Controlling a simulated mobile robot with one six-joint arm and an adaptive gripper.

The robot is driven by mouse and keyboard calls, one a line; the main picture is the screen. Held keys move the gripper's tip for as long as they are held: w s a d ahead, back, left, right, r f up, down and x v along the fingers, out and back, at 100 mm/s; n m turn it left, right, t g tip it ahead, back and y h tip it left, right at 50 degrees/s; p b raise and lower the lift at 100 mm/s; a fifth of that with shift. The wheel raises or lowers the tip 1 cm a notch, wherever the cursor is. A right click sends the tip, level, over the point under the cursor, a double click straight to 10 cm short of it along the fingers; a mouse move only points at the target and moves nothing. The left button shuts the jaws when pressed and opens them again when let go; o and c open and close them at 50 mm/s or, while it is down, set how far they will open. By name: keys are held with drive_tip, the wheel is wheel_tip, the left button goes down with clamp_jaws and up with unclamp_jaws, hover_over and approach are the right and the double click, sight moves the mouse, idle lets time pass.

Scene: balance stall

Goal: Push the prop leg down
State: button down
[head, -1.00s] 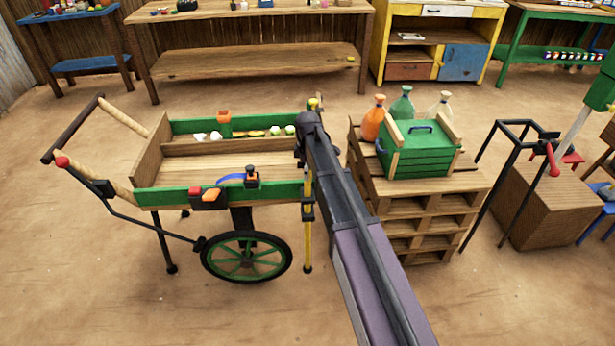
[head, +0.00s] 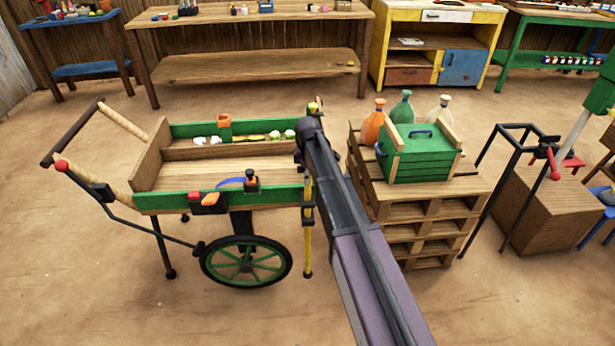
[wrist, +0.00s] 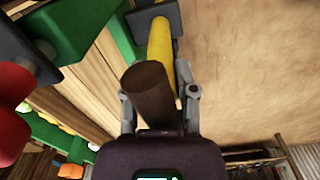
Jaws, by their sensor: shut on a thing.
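The prop leg (head: 308,240) is a yellow upright post at the right end of the cart (head: 160,198). Its dark foot is low, near the ground; I cannot tell if it touches. A dark bracket holds the leg at the cart's side. In the wrist view the yellow leg (wrist: 160,52) ends in a brown cap close to the camera. My gripper (wrist: 160,94) has its two fingers on either side of the leg's capped end and is shut on it. In the head view my arm hides the gripper and part of the leg.
The green-sided cart stands on one spoked wheel (head: 246,261) and dark legs, with small goods in its tray. A pallet stack (head: 425,212) with a green crate (head: 418,155) and bottles stands close right of my arm. Open dirt ground lies in front.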

sight(307, 197)
drive_tip(key=shift+f+b, duration=5.15)
drive_tip(key=shift+s, duration=0.1)
drive_tip(key=shift+c, duration=2)
unclamp_jaws()
drive_tip(key=shift+f, duration=0.1)
wheel_tip(307, 197, up, 24)
drive_tip(key=p, duration=2.4)
drive_tip(key=shift+r, duration=0.25)
drive_tip(key=s+d+r+m+p, duration=0.1)
drive_tip(key=s+d+m+p, duration=0.1)
drive_tip(key=s, duration=0.4)
drive_tip(key=s+d+r+m+p, duration=0.1)
drive_tip(key=s+d+r+m, duration=0.1)
drive_tip(key=s+d+m, duration=0.2)
drive_tip(key=s+m, duration=0.2)
drive_tip(key=s, duration=0.1)
drive_tip(key=shift+s+r+m+p, duration=0.2)
drive_tip(key=shift+s+m+p, duration=0.1)
drive_tip(key=shift+p, duration=0.1)
